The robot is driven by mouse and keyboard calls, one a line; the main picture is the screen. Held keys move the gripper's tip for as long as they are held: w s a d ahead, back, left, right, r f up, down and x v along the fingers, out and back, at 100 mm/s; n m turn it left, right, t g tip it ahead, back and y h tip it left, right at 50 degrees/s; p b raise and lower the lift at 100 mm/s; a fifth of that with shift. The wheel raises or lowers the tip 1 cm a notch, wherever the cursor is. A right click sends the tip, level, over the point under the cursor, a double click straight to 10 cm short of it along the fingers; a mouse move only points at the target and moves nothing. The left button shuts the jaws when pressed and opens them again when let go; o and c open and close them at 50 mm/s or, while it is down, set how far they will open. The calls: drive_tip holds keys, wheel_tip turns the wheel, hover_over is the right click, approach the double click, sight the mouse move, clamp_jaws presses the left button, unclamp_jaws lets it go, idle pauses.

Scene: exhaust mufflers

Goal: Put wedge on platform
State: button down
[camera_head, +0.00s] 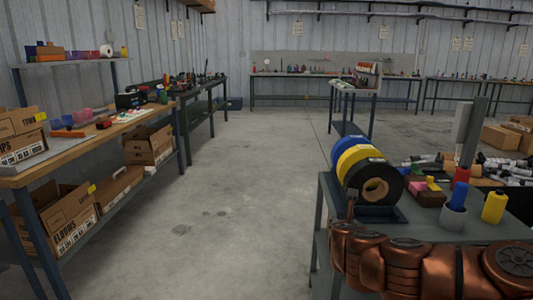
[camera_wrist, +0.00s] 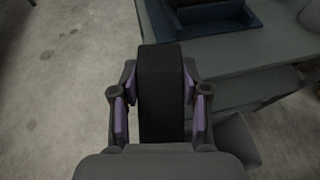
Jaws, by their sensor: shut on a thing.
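In the wrist view my gripper (camera_wrist: 160,98) is shut on a dark, nearly black block, which I take to be the wedge (camera_wrist: 160,66). The purple finger pads press on its left and right sides, and its far end sticks out beyond the fingers. The wedge's lower part is hidden by the gripper, so its slope cannot be told. It is held by the left edge of a grey work table (camera_wrist: 225,58). In the head view my copper-coloured arm covers the table's front, and the wedge cannot be made out clearly. No platform can be identified with certainty.
A blue tray (camera_head: 376,214) holds blue, yellow and black rolls (camera_head: 377,186) on the table. A yellow bottle (camera_head: 494,207) and a grey cup with a blue bottle (camera_head: 454,214) stand to the right. A long workbench (camera_head: 112,136) stands left. The floor between is clear.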

drive_tip(key=a, duration=0.1)
drive_tip(key=w+a, duration=0.1)
drive_tip(key=a, duration=0.1)
drive_tip(key=shift+w+a+f, duration=0.15)
drive_tip(key=shift+w+a, duration=0.05)
idle(0.5)
wheel_tip(320, 180, up, 26)
drive_tip(key=p, duration=2.6)
drive_tip(key=shift+d+f, duration=0.1)
